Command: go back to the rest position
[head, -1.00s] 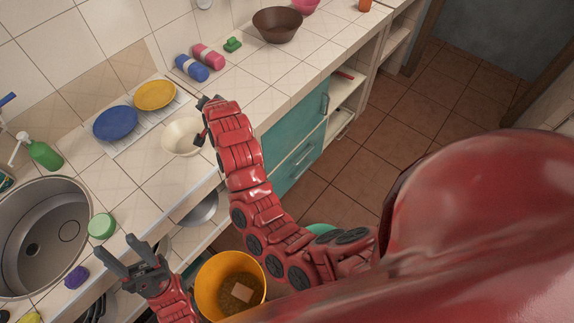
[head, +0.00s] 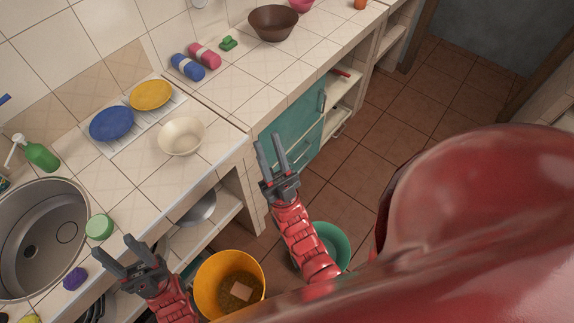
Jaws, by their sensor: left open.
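My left gripper (head: 114,248) is at the lower left of the head view, in front of the counter edge. Its two fingers are spread and nothing is between them. My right gripper (head: 269,146) is off the counter, in front of the teal cabinet door, pointing up in the picture. Its fingers are apart and empty. A cream bowl (head: 181,137) stands on the counter to the left of the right gripper, apart from it.
The counter holds a sink (head: 38,235), a rack with a blue plate (head: 111,124) and a yellow plate (head: 151,95), a green bottle (head: 42,157) and a brown bowl (head: 273,23). An orange bucket (head: 205,287) and a teal bucket (head: 330,243) stand below. Tiled floor lies right.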

